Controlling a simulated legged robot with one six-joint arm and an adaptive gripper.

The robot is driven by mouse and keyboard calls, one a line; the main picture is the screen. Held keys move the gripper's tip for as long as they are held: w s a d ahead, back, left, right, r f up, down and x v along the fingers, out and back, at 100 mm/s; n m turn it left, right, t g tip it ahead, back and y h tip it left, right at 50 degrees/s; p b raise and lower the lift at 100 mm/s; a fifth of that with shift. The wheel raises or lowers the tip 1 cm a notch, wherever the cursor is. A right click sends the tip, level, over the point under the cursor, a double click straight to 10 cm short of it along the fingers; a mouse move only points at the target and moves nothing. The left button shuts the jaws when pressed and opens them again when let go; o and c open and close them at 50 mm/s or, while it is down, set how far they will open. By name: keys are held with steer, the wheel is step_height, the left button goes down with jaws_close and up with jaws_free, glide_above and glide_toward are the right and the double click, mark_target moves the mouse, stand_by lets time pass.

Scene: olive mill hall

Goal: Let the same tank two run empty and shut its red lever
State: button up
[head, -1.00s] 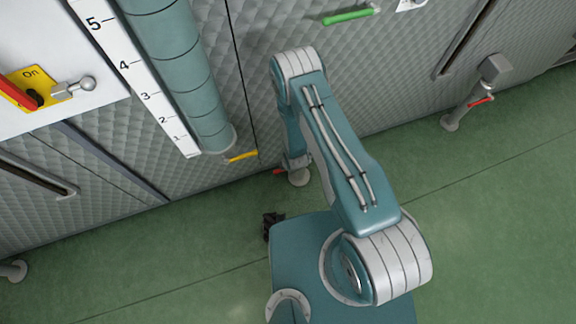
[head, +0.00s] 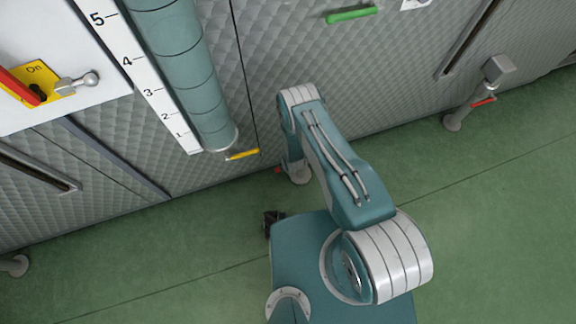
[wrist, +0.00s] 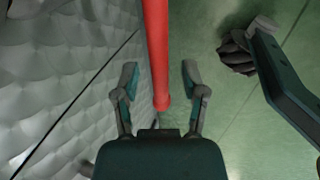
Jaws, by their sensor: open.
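The red lever (wrist: 157,55) runs down the middle of the wrist view, its rounded end near my palm. My gripper (wrist: 160,78) is open, with one finger on each side of the lever; I see a gap on both sides. In the head view my arm hides the gripper and most of this lever; only a small red tip (head: 277,170) shows beside a drain foot (head: 299,174) at the base of the quilted tank wall (head: 300,45). I cannot see the outlet's flow or read a tank number.
A second red lever (head: 483,102) sits on a drain pipe (head: 492,75) at right. A numbered scale (head: 140,78) stands beside a teal tube (head: 180,70), with a yellow lever (head: 243,154) at its foot. A green handle (head: 351,14) is higher up. Green floor (head: 490,210) is clear at right.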

steer(key=shift+c, duration=0.3)
jaws_close()
